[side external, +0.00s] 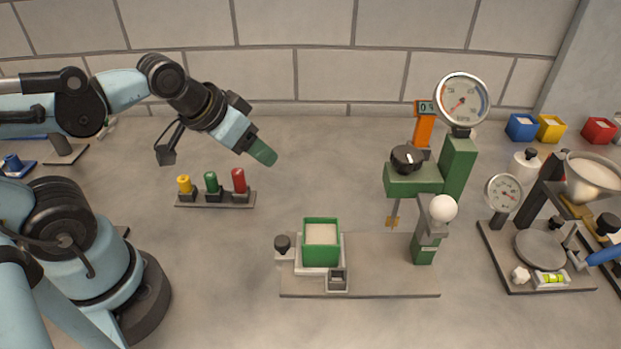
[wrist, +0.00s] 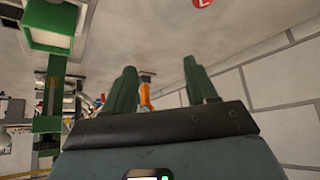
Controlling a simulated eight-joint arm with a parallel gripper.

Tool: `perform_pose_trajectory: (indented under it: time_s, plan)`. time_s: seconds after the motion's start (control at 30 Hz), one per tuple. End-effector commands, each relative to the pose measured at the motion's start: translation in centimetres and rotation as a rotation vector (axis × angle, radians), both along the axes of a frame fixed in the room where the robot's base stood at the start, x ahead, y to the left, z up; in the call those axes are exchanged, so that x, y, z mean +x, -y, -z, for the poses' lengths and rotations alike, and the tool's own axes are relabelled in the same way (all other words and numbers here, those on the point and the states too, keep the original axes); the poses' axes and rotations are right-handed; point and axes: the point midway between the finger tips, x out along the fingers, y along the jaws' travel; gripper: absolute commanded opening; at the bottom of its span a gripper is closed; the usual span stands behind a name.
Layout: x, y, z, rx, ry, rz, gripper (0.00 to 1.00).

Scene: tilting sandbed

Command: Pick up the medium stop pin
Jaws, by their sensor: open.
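Three stop pins stand in a dark rack (side external: 215,201) in the side view: a short yellow one (side external: 184,184), a middle-height green one (side external: 211,182) and a taller red one (side external: 239,180). The green pin, medium by its height, is upright in the middle. My gripper (side external: 264,153) is above and to the right of the rack, apart from the pins and angled down to the right. In the wrist view my gripper (wrist: 160,80) has its two green fingers spread with nothing held between them. The red pin's top (wrist: 202,3), marked L, is cut by the upper edge; the green pin is not visible there.
A base plate with a green sand box (side external: 321,243) and a green stand with a round gauge (side external: 462,101) is to the right. A scale stand (side external: 541,250) is farther right. Bare bench lies between the rack and the base plate. A block wall stands behind.

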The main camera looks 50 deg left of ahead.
Motion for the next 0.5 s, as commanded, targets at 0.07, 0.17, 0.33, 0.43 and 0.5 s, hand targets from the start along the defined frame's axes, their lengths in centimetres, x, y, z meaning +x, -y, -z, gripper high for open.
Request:
perform_pose_trajectory:
  time_s: [0.07, 0.17, 0.33, 0.43, 0.5]
  plan:
    - [-0.1, -0.6, 0.0, 0.008, -0.018, -0.008, 0.57]
    - [-0.6, -2.5, -0.2, 0.031, -0.086, -0.024, 0.57]
    - [-2.6, -7.1, -0.7, 0.051, -0.271, -0.038, 0.57]
    - [-4.1, -9.1, -1.1, 0.037, -0.366, -0.030, 0.57]
    - [-5.0, -10.0, -1.4, 0.021, -0.414, -0.020, 0.57]
